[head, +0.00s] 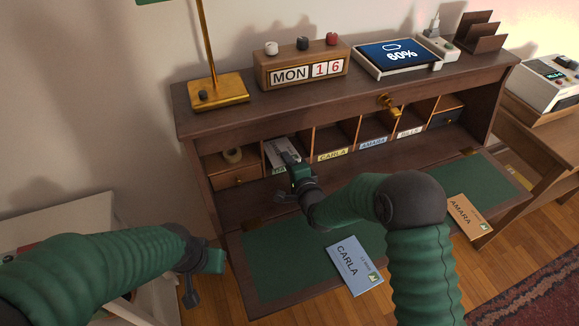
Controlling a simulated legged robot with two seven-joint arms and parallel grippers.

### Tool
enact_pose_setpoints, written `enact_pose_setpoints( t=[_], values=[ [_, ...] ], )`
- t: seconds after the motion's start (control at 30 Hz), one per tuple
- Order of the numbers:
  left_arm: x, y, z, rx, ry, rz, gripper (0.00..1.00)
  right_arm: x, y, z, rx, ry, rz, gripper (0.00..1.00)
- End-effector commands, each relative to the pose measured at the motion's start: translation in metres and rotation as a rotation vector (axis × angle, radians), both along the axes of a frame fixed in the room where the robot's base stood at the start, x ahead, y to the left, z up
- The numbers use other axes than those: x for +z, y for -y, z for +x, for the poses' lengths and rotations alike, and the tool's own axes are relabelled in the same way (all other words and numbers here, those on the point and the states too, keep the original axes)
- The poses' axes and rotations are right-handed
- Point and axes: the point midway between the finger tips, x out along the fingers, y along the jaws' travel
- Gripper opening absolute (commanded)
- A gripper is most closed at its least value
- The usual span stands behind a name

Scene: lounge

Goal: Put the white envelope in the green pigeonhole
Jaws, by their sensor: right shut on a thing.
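The white envelope (281,148) is inside the second compartment from the left of the desk's pigeonhole row, tilted, with its lower part hidden by my gripper. That compartment has a greenish label (278,169) on its front edge, partly covered; I take it for the green pigeonhole. My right gripper (291,162) is at the mouth of this compartment, shut on the envelope; its fingertips are small and partly hidden. My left gripper (201,274) hangs empty off the desk's left front corner; its jaw opening is unclear.
A tape roll (233,155) sits on the small drawer at left. A blue CARLA envelope (354,265) and an orange AMARA envelope (469,216) lie on the green desk leaf (275,262).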

Motion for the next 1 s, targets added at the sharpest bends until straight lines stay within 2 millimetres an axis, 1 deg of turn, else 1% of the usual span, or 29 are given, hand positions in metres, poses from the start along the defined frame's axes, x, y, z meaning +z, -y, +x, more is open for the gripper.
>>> enact_pose_setpoints(
  t=[0.23, 0.27, 0.3, 0.43, 0.67, 0.7, 0.73, 1.0],
  values=[
    [0.0, 0.0001, 0.0, 0.0, 0.0, 0.0, 0.36, 0.0002, -0.0006, 0.0008, 0.0, 0.0, 0.0, 0.0],
    [0.0, 0.0001, 0.0, 0.0, 0.0, 0.0, 0.36, 0.0002, -0.0006, 0.0008, 0.0, 0.0, 0.0, 0.09],
    [0.0, 0.0001, 0.0, 0.0, 0.0, 0.0, 0.36, 0.0002, -0.0006, 0.0008, 0.0, 0.0, 0.0, 0.14],
    [0.0, 0.0001, 0.0, 0.0, 0.0, 0.0, 0.36, 0.0002, -0.0005, 0.0007, 0.0, 0.0, 0.0, 0.31],
    [-0.0001, 0.0001, 0.0, 0.0, 0.0, 0.0, 0.36, 0.0002, -0.0005, 0.0007, 0.0, 0.0, 0.0, 0.32],
    [-0.0001, 0.0001, 0.0, 0.0, 0.0, 0.0, 0.36, 0.0, -0.0004, 0.0006, 0.0, 0.0, 0.0, 0.37],
    [-0.0001, 0.0, 0.0, 0.0, 0.0, 0.0, 0.36, 0.0, -0.0004, 0.0006, 0.0, 0.0, 0.0, 0.4],
    [-0.0004, 0.0, 0.0, 0.0, 0.0, 0.0, 0.36, -0.0011, -0.0002, 0.0005, 0.0, -0.002, -0.001, 0.4]
  ],
)
